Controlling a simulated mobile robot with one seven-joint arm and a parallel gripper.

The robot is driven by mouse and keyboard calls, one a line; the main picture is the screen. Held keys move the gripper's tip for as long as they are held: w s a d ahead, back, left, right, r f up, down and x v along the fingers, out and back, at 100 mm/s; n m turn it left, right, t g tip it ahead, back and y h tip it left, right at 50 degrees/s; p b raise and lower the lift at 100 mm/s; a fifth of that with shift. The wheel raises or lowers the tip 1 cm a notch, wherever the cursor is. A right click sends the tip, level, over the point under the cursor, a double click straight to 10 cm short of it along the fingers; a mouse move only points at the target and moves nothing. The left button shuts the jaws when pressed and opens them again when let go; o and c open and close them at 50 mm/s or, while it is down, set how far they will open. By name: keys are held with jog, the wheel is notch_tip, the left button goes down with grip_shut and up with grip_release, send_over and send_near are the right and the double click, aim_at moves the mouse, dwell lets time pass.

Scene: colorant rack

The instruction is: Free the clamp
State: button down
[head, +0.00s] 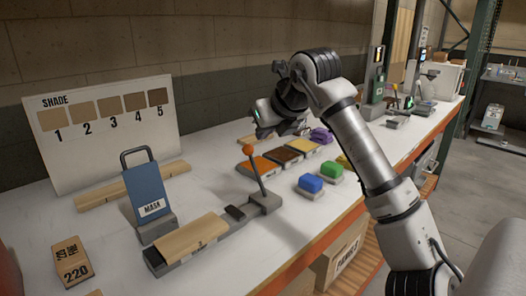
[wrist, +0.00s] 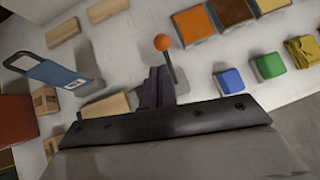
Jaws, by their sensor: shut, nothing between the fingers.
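The clamp (head: 265,200) is a grey block on the workbench with a thin lever topped by an orange ball knob (head: 249,150). The lever stands nearly upright, leaning a little left. A dark pad (head: 235,213) lies between the clamp and a light wooden board (head: 190,243), which rests on a grey base. My gripper (head: 266,132) is shut and empty, above and behind the lever, apart from the knob. In the wrist view, the shut fingers (wrist: 153,82) point toward the bench, with the knob (wrist: 162,42) just beyond them. Whether the pad presses the board is unclear.
A blue MASK panel (head: 147,195) stands upright behind the board. A shade chart (head: 105,130) leans at the back wall. Orange, brown and yellow pads (head: 284,155) lie behind the lever; blue and green blocks (head: 311,183) lie to its right.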

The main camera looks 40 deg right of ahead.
jog(key=shift+s+a+r, duration=0.1)
jog(key=shift+s+r, duration=0.1)
jog(key=shift+r, duration=0.4)
jog(key=shift+s+a+r, duration=0.1)
jog(key=shift+s+r, duration=0.1)
jog(key=shift+r, duration=0.45)
jog(key=shift+s+r, duration=0.2)
jog(key=shift+r, duration=0.4)
